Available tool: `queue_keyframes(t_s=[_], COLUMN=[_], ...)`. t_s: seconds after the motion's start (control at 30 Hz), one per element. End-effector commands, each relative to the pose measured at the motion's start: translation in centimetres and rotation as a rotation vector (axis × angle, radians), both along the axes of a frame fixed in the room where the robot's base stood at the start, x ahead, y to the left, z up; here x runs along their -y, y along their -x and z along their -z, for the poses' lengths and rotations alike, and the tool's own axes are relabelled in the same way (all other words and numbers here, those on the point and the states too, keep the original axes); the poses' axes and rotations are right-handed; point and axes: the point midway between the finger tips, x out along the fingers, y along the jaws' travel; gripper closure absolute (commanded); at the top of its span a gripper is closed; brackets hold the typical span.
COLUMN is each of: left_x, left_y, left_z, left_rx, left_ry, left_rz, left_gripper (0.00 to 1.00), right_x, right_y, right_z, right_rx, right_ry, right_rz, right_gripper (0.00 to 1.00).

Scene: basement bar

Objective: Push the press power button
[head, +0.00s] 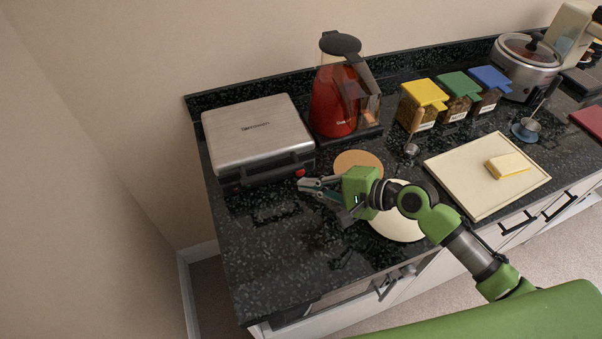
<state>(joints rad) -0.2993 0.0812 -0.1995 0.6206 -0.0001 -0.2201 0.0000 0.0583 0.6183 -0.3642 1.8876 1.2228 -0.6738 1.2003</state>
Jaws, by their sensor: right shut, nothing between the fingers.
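The press (258,128) is a closed silver and black sandwich press at the left end of the dark counter. A small red button (300,173) shows at the right of its front edge. My right gripper (303,184) is shut and empty, with its fingertips pointing left just in front of the red button. I cannot tell whether the fingertips touch the button. My left gripper is not in view.
A round tan board (358,163) and a white plate (398,228) lie by my right arm. A cutting board (462,190) with cheese (507,165) is farther right. The counter's front left is clear.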

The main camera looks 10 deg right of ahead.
Motion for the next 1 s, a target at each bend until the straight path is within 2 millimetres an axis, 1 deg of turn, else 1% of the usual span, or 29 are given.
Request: queue_keyframes(t_s=[0.37,0.67,1.0], left_x=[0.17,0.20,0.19], left_y=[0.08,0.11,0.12], left_z=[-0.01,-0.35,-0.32], left_rx=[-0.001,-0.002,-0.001], left_ry=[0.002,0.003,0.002], left_rz=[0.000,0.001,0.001], left_gripper=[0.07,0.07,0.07], right_x=[0.00,-0.16,-0.17], right_y=[-0.02,-0.85,-0.90], right_z=[0.00,-0.07,-0.02], right_rx=[0.000,0.000,0.000], right_ry=[0.000,0.000,0.000], right_rz=[0.000,0.000,0.000], right_gripper=[1.00,1.00,1.00])
